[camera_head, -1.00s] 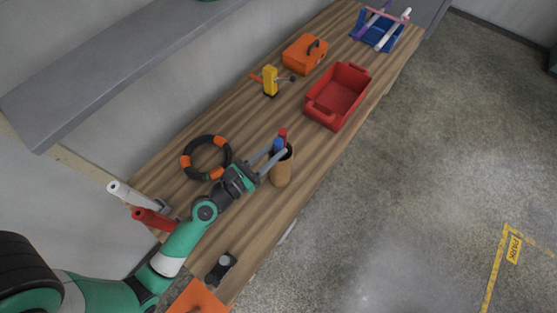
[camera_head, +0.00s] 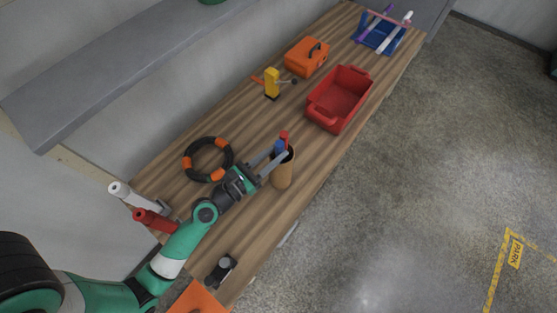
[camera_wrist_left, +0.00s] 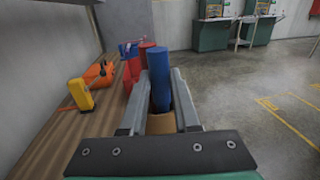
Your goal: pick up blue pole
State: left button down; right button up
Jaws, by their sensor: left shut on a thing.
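The blue pole (camera_head: 279,147) stands in a tan cylindrical holder (camera_head: 282,174) on the wooden table. My left gripper (camera_head: 279,152) is at the holder's top and is shut on the blue pole. In the left wrist view the blue pole (camera_wrist_left: 160,77) rises between the two fingers of the left gripper (camera_wrist_left: 160,100), with the tan holder (camera_wrist_left: 160,124) below it. A red pole (camera_head: 284,135) stands right beside the blue one. The lower part of the blue pole is hidden by the fingers and the holder. My right gripper does not show.
A red bin (camera_head: 340,98), an orange toolbox (camera_head: 306,57) and a yellow tool (camera_head: 271,83) stand farther along the table. A black and orange ring (camera_head: 208,159) lies near the wall. A blue rack (camera_head: 381,36) is at the far end. Bare table surrounds the holder.

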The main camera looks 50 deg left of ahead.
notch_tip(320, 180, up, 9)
jog(key=p, duration=0.8)
jog(key=shift+p, duration=0.4)
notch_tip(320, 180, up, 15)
jog(key=p, duration=1.5)
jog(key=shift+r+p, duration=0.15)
jog(key=shift+p, duration=0.15)
